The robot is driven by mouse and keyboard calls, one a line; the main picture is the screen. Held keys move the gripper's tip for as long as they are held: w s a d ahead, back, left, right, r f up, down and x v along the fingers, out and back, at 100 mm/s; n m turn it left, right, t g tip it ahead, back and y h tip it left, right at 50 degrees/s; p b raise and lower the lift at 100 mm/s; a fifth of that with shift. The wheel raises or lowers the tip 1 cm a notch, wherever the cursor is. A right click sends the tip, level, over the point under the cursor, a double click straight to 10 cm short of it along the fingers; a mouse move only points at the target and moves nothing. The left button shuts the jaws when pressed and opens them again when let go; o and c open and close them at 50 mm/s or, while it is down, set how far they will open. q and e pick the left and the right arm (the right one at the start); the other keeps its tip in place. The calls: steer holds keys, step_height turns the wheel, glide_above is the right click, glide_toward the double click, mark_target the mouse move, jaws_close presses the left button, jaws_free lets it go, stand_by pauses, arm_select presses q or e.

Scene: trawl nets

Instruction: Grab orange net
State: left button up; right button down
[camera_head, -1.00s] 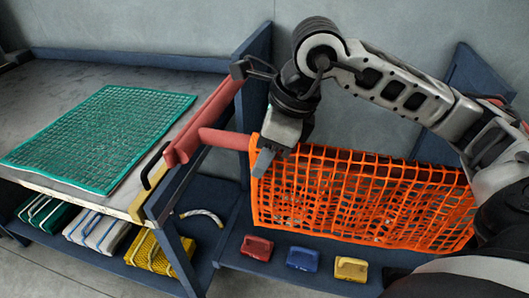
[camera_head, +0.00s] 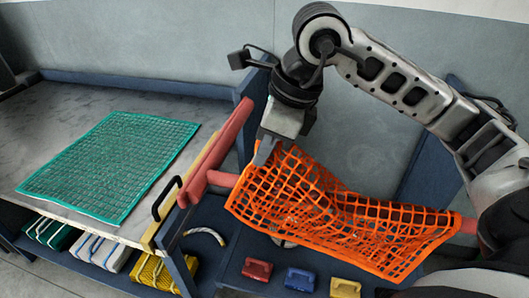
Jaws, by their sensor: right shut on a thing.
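The orange net (camera_head: 335,222) hangs from a red horizontal bar (camera_head: 222,179) at the right of the table. My right gripper (camera_head: 264,154) comes down from above and is shut on the net's upper left corner. The net's upper edge sags in the middle, and its right end stays near the bar's right end (camera_head: 467,226). My left gripper is not in view.
A green net (camera_head: 112,166) lies flat on the grey table (camera_head: 62,108). A red padded rail (camera_head: 222,150) edges the table. Red (camera_head: 257,269), blue (camera_head: 299,279) and yellow (camera_head: 345,288) blocks sit on the blue shelf below.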

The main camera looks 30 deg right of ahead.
steer(key=shift+r, duration=0.6)
steer(key=shift+f, duration=0.1)
steer(key=shift+r, duration=0.2)
step_height(320, 180, up, 18)
steer(key=p, duration=0.1)
steer(key=shift+f, duration=0.2)
